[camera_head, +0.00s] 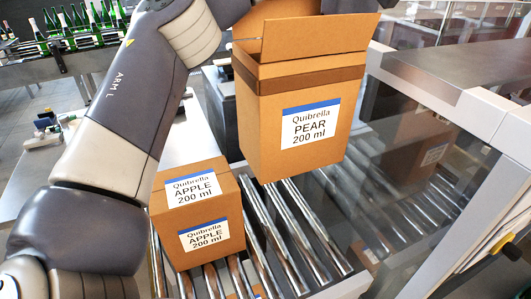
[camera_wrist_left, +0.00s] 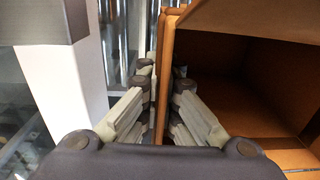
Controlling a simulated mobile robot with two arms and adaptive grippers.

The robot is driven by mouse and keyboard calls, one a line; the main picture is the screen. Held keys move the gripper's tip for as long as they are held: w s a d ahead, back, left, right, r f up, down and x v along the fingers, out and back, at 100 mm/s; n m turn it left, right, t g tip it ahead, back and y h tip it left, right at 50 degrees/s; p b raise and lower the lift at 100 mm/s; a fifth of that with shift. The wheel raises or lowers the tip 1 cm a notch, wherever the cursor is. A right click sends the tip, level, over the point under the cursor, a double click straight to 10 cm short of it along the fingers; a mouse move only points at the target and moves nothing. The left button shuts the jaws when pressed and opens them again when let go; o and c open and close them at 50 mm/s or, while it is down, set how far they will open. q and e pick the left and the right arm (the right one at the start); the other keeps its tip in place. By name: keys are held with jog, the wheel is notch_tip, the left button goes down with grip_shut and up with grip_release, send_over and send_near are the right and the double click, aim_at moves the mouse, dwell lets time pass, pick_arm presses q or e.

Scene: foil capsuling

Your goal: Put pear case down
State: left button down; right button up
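The pear case (camera_head: 300,115) is an open-topped brown box with a "Quibrella PEAR 200 ml" label and raised flaps. In the head view it hangs upright, slightly tilted, over the roller conveyor (camera_head: 290,225). My left arm reaches behind it, and the case or picture edge hides the gripper there. In the left wrist view, my left gripper (camera_wrist_left: 163,78) has its fingers on both sides of a cardboard wall of the case (camera_wrist_left: 240,70), pinching it. The case's inside looks empty where visible. My right gripper is not in view.
A closed apple case (camera_head: 197,212) sits on the rollers just left of and nearer than the pear case. A clear panel with a grey frame (camera_head: 440,95) stands to the right, with another box behind it. Green bottles (camera_head: 75,18) stand in the far left background. Bare rollers lie below the pear case.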

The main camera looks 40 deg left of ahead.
pick_arm(q)
notch_tip(320, 180, down, 14)
jog(key=shift+a+r+b, duration=0.15)
jog(key=shift+r+b, duration=0.05)
jog(key=shift+b, duration=0.75)
notch_tip(320, 180, down, 14)
jog(key=p, duration=0.2)
jog(key=shift+f, duration=0.25)
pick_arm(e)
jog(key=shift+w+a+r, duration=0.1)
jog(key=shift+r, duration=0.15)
pick_arm(q)
jog(key=shift+s, duration=0.1)
